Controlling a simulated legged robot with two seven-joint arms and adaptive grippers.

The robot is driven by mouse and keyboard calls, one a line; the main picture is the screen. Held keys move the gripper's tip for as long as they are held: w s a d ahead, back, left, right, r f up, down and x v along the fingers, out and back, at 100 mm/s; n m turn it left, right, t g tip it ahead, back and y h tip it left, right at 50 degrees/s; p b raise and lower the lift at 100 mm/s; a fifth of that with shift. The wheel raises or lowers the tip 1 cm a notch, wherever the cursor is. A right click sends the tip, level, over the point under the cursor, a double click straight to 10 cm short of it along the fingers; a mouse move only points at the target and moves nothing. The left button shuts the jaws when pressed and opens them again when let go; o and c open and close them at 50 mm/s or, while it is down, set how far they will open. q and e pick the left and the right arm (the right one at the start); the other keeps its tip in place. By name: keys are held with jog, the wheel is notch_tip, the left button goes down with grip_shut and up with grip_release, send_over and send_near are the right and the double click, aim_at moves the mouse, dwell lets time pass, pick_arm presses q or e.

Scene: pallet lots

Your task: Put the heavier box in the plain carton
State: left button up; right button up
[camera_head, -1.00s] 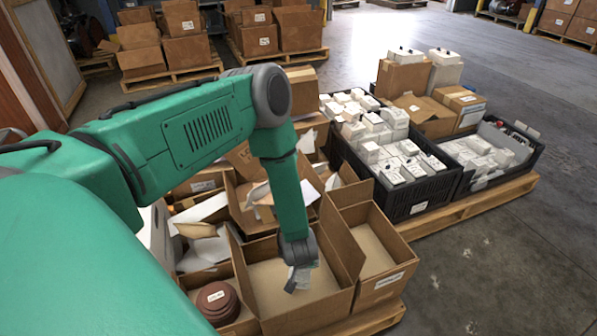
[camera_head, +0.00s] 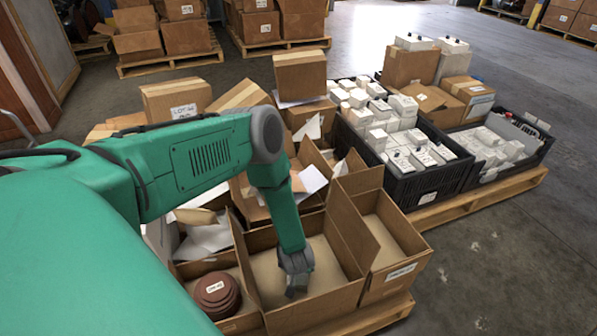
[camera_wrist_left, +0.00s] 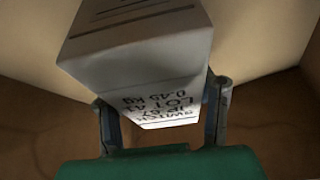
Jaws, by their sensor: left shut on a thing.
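My left gripper (camera_head: 296,277) reaches down inside an open brown carton (camera_head: 318,317) whose front wall shows no label. It is shut on a small white-grey box (camera_head: 293,292). In the left wrist view this box (camera_wrist_left: 140,70) sits between the two fingers (camera_wrist_left: 163,115), with upside-down print that seems to read "0.45 kg". Whether it touches the carton floor I cannot tell. Several similar white boxes (camera_head: 401,158) fill a black crate (camera_head: 405,188). I cannot tell which box is the other one to compare. My right gripper is not in view.
A narrower open carton with a label (camera_head: 402,271) adjoins on the right. On the left an open carton holds a reddish-brown round item (camera_head: 217,294). Stacked cartons (camera_head: 300,75) stand behind. A second black crate (camera_head: 497,150) is further right. Floor at right is clear.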

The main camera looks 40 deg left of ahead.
pick_arm(q)
jog(key=shift+a, duration=0.1)
jog(key=o, duration=1.7)
jog(key=shift+d, duration=0.35)
jog(key=shift+c, duration=0.2)
jog(key=shift+d+r, duration=0.15)
jog(key=shift+d, duration=0.05)
jog(key=shift+a, duration=0.1)
jog(key=shift+s+r+p, duration=0.1)
jog(key=shift+r+p, duration=0.25)
jog(key=shift+p, duration=0.05)
jog(key=p+v, duration=0.2)
jog(key=v, duration=0.3)
jog(key=p+v, duration=0.2)
jog(key=v, duration=0.4)
jog(key=shift+f+p, duration=0.1)
jog(key=shift+p, duration=0.25)
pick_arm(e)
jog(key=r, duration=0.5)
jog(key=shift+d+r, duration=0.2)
